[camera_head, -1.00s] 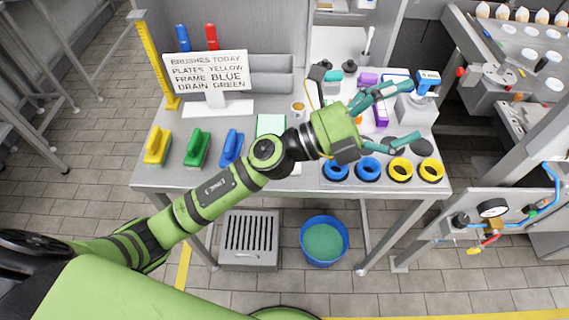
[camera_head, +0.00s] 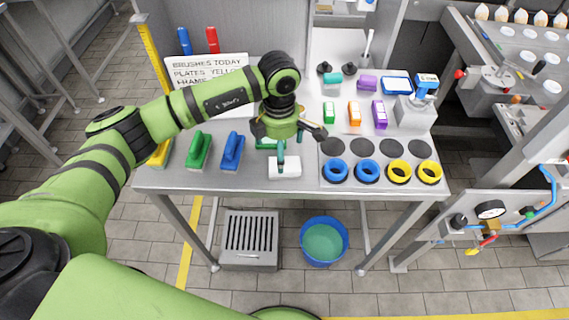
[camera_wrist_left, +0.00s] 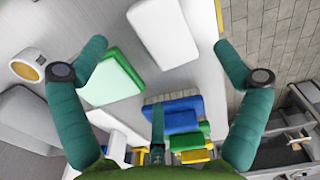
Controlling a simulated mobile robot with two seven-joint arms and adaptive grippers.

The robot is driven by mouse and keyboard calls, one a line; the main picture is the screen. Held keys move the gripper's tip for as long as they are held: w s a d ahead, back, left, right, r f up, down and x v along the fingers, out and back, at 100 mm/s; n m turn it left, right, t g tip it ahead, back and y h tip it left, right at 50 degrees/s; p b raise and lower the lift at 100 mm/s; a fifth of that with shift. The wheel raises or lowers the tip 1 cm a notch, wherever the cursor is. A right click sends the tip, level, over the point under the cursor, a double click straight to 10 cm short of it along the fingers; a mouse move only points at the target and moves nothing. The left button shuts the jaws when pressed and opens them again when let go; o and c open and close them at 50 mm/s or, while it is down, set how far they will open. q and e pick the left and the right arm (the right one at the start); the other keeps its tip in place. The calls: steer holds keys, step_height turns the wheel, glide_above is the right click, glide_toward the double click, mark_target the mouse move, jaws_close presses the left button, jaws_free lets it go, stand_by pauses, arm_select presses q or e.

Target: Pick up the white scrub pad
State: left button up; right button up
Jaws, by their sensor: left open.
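The white scrub pad (camera_head: 284,170) lies flat near the front edge of the table, just under my left gripper (camera_head: 291,158). Part of its top is hidden behind a teal finger in the head view. In the left wrist view the white pad (camera_wrist_left: 163,32) lies ahead between the fingertips, with nothing gripped. My left gripper (camera_wrist_left: 160,48) is open and empty, pointing down. A green-and-white pad (camera_wrist_left: 112,75) lies beside the white one, closer to the left finger in the wrist view. My right gripper is in neither view.
Blue rings (camera_head: 335,171) and yellow rings (camera_head: 399,171) lie to the right. A sign (camera_head: 205,80) stands behind my arm. A blue bucket (camera_head: 324,241) is on the floor.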

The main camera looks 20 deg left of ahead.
arm_select(q)
steer(key=f+p, duration=0.1)
steer(key=f, duration=0.1)
steer(key=d+f+p, duration=0.1)
steer(key=f, duration=0.1)
steer(key=shift+f, duration=0.2)
steer(key=shift+w+f, duration=0.1)
steer(key=shift+f, duration=0.2)
steer(key=c, duration=1)
steer(key=shift+o, duration=0.2)
